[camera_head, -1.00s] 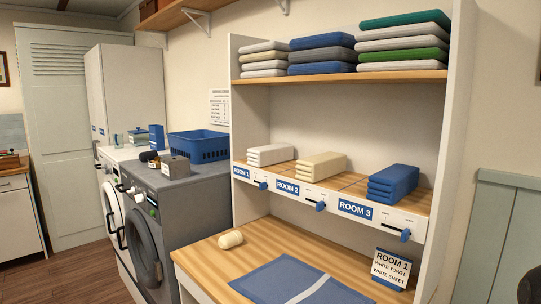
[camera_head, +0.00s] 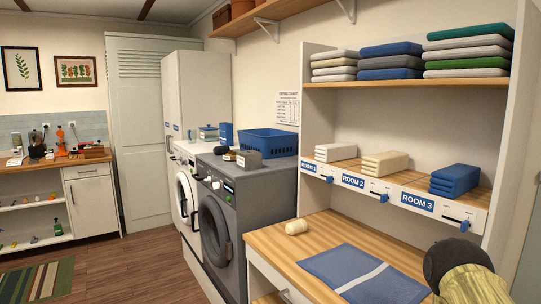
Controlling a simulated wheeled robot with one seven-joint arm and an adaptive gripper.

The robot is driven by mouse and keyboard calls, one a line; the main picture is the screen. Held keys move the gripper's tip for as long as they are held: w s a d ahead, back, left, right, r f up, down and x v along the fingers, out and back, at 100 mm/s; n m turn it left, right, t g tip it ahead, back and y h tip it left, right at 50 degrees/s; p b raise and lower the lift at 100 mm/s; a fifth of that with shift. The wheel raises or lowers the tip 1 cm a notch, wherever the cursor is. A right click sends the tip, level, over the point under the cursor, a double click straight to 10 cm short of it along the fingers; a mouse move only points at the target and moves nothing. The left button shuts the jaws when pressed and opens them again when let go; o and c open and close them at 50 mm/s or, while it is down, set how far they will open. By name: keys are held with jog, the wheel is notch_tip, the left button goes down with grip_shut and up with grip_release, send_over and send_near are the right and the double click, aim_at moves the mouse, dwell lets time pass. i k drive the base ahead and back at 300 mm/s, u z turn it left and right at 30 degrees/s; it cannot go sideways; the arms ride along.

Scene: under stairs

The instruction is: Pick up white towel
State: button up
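A folded white stack (camera_head: 335,152) lies in the Room 1 section of the low shelf. It looks like white towels or sheets; I cannot tell which. My gripper is not recognisable in the head view. A dark round part and a pale yellowish part at the lower right are probably my arm, and cover the counter's right end.
A cream stack (camera_head: 385,162) and a blue stack (camera_head: 454,179) fill the Room 2 and Room 3 sections. More folded linen lies on the upper shelf (camera_head: 400,84). Left stand a grey washer (camera_head: 240,215) and a blue basket (camera_head: 268,143). The wooden floor (camera_head: 150,262) is open at left.

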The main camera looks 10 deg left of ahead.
aim_at(330, 153)
jog(key=u, duration=1.15)
jog(key=i, duration=1)
jog(key=z, duration=0.5)
jog(key=i, duration=0.65)
jog(key=z, duration=0.55)
